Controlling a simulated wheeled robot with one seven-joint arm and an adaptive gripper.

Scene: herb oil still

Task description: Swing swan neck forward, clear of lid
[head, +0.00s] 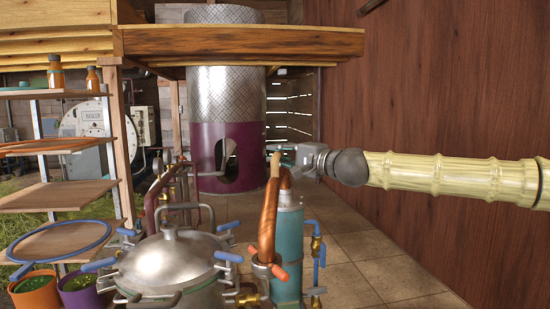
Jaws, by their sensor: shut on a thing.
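The copper swan neck (267,228) rises from a fitting with an orange-red handle and leans up against the teal column (289,240). Its lower end stands just right of the steel domed lid (170,258) and not over the lid's middle. My gripper (279,158) reaches in from the right at the top of the swan neck and is shut on it. The fingers are small in this view, and the exact contact is partly hidden.
Blue-handled clamps (228,257) ring the lid. Blue pipe with brass valves (316,245) runs beside the teal column. Shelves (62,194) stand at left, and a wooden beam (240,42) crosses above. The tiled floor (375,270) at right is clear.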

